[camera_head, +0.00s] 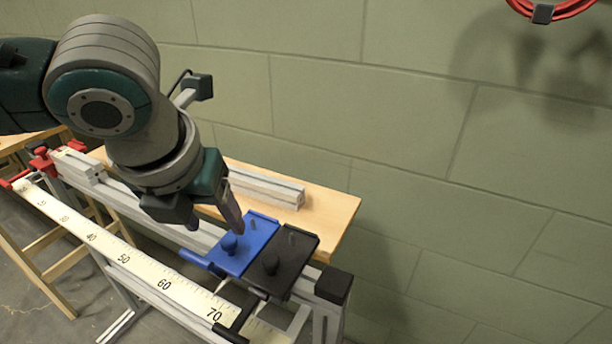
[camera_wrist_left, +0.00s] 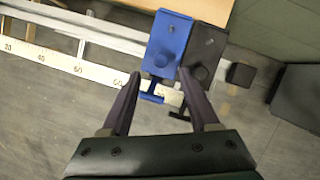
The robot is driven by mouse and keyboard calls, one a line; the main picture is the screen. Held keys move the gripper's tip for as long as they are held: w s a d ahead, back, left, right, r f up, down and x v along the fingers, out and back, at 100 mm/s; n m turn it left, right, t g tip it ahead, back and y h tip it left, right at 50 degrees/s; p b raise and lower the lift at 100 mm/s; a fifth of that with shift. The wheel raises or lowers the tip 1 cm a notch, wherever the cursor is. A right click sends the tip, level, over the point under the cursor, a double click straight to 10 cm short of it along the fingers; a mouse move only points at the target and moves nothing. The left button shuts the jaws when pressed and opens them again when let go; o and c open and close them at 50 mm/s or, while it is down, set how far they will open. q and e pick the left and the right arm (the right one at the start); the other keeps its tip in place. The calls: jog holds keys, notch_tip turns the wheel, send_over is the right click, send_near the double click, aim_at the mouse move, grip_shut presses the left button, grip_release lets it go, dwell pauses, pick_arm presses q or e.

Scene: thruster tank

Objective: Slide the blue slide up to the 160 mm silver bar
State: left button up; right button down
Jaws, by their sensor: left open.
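The blue slide (camera_head: 256,245) is a flat plate with a round knob and a handle at its front, sitting near the right end of a silver rail. It also shows in the left wrist view (camera_wrist_left: 168,36). My left gripper (camera_head: 216,229) is open and empty, just above and left of the knob. In the left wrist view its fingers (camera_wrist_left: 158,76) lie either side of the blue handle. A short silver block (camera_head: 78,165) is on the rail at far left. A longer silver bar (camera_head: 268,188) lies on the wooden shelf behind. I cannot read which is 160 mm. My right gripper is out of view.
A black slide (camera_head: 291,262) stands right against the blue one, by the dark rail end cap (camera_head: 333,284). A numbered white scale (camera_head: 140,268) runs along the front. Red clamp parts (camera_head: 42,158) are at far left. The rail between block and blue slide is partly hidden by my arm.

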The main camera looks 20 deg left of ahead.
aim_at(227, 241)
pick_arm(q)
jog(key=b+x, duration=0.1)
jog(key=x, duration=0.4)
jog(key=shift+w+f, duration=0.1)
jog(key=shift+f, duration=0.3)
grip_shut()
dwell(1.0)
